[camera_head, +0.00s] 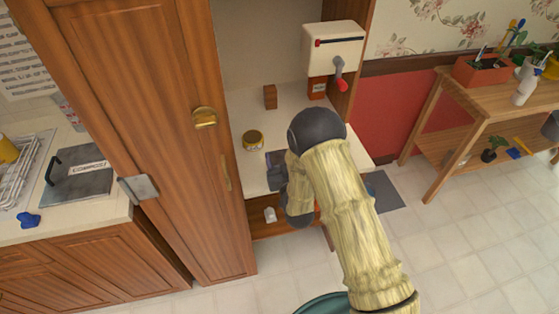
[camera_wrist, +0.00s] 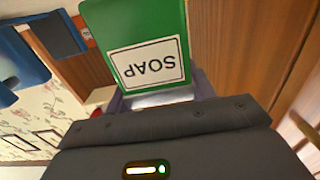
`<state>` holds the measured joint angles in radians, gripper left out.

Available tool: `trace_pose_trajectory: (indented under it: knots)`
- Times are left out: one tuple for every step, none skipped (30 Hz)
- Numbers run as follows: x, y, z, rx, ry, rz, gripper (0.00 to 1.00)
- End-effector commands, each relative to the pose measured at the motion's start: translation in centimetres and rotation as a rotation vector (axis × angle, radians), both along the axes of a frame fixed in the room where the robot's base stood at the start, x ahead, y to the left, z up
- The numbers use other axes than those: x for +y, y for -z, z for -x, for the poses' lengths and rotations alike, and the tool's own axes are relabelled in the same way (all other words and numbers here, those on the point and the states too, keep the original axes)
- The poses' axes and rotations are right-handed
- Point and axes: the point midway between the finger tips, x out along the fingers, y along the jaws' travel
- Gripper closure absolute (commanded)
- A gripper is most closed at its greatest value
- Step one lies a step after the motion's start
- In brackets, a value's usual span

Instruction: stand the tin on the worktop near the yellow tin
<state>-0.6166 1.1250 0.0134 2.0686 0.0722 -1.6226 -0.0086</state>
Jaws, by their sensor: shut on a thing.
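The yellow tin (camera_head: 253,141), round and low with a dark label, stands on the pale worktop (camera_head: 237,112) in the alcove beside the tall wooden cupboard. My gripper (camera_head: 276,166) is just right of and nearer than the yellow tin, over the worktop's front part. In the wrist view, my gripper (camera_wrist: 155,98) is shut on a green tin (camera_wrist: 120,20) with a white SOAP label, which reads upside down there. The green tin is hidden behind my arm in the head view. I cannot tell whether its base touches the worktop.
A brown block (camera_head: 270,97) and an orange box (camera_head: 316,87) stand at the worktop's back. A white wall device (camera_head: 334,48) with a red-ended crank hangs above. The cupboard door (camera_head: 150,120) borders the left. An open drawer holds a white item (camera_head: 270,214).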

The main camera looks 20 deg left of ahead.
Motion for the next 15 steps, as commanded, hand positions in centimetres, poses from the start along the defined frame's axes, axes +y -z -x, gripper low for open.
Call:
trace_pose_trajectory:
  knots:
    - [0.0,0.6,0.0,0.001,0.0,0.001,0.75]
    - [0.0,0.9,0.0,0.0,0.0,0.0,0.75]
    - [0.0,1.3,0.0,-0.001,0.0,-0.001,0.75]
    - [0.0,1.5,0.0,-0.002,0.0,-0.001,0.75]
    - [0.0,1.6,0.0,-0.002,0.0,-0.001,0.75]
    - [0.0,1.7,0.0,-0.002,0.0,-0.001,0.75]
    - [0.0,1.7,0.0,-0.003,0.0,-0.002,0.75]
    - [0.0,1.7,0.0,-0.003,0.0,-0.002,0.75]
    - [0.0,1.7,0.0,-0.002,0.0,-0.002,0.75]
    - [0.0,1.7,0.0,-0.002,0.0,-0.002,0.75]
    - [0.0,1.7,0.0,-0.002,0.0,-0.002,0.75]
    - [0.0,1.7,0.0,-0.002,0.0,-0.002,0.75]
    - [0.0,1.7,0.0,-0.002,0.0,-0.002,0.75]
    - [0.0,1.8,0.0,-0.002,0.0,-0.002,0.75]
    - [0.0,2.0,0.0,-0.002,0.0,-0.002,0.75]
